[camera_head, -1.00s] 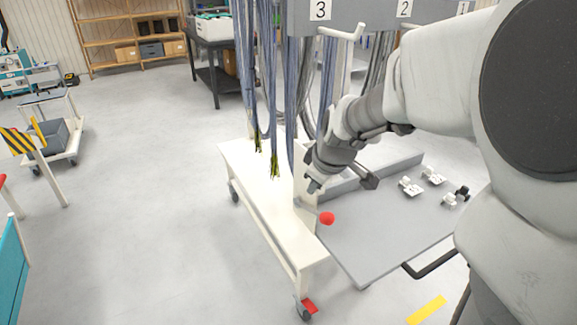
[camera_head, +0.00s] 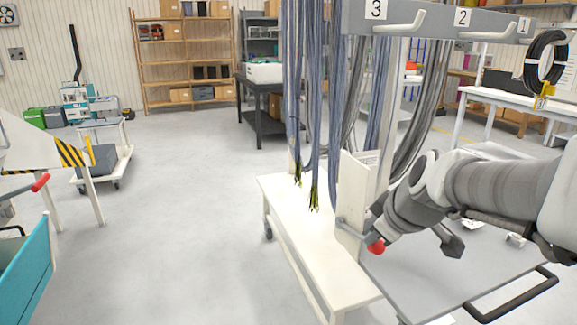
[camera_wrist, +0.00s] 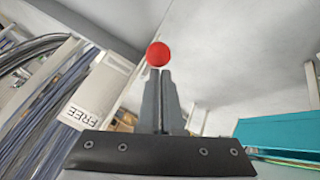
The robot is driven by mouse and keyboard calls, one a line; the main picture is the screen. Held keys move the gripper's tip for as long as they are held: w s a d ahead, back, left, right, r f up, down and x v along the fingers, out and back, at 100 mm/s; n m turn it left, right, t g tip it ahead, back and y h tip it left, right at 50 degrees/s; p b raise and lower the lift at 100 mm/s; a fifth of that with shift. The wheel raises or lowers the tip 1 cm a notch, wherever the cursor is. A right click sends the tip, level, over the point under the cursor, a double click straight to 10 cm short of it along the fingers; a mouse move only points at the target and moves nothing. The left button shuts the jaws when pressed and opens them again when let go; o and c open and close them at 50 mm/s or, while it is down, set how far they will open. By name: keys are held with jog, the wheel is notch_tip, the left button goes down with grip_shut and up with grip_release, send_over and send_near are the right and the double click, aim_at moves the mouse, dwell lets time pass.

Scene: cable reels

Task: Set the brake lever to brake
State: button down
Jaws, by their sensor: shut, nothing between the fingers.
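The brake lever's round red knob (camera_head: 376,247) shows beside the lower right of a white upright panel (camera_head: 352,185) on the cart. In the wrist view the knob (camera_wrist: 158,54) sits just past my fingertips, almost in line with them. My gripper (camera_wrist: 158,74) is shut and empty, its dark fingers close together. I cannot tell whether the tips touch the knob. In the head view my gripper (camera_head: 368,222) is right by the knob, partly hidden by my wrist. A FREE label (camera_wrist: 84,115) shows left of the fingers. No BRAKE label is readable, and the lever's shaft is mostly hidden.
Cables (camera_head: 312,110) hang from the numbered hook rail (camera_head: 440,20) over the white bench (camera_head: 305,235). A grey tray top (camera_head: 420,285) lies below my arm. A striped stand (camera_head: 70,155) and teal bin (camera_head: 28,265) are left; the floor (camera_head: 190,220) between is open.

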jog(key=shift+s+d+f, duration=0.1)
jog(key=shift+s+f, duration=0.25)
jog(key=shift+f, duration=0.45)
notch_tip(320, 180, up, 5)
jog(key=w+a+p, duration=0.1)
jog(key=a+p, duration=0.1)
jog(key=p, duration=0.1)
jog(key=s+d+r+p, duration=0.1)
jog(key=s+r+p, duration=0.1)
jog(key=s+r, duration=0.3)
jog(key=s+d+r+p, duration=0.1)
jog(key=s+r, duration=0.4)
jog(key=s, duration=0.6)
jog(key=shift+s+d+r+p, duration=0.2)
jog(key=shift+d+r+p, duration=0.15)
jog(key=shift+p, duration=0.15)
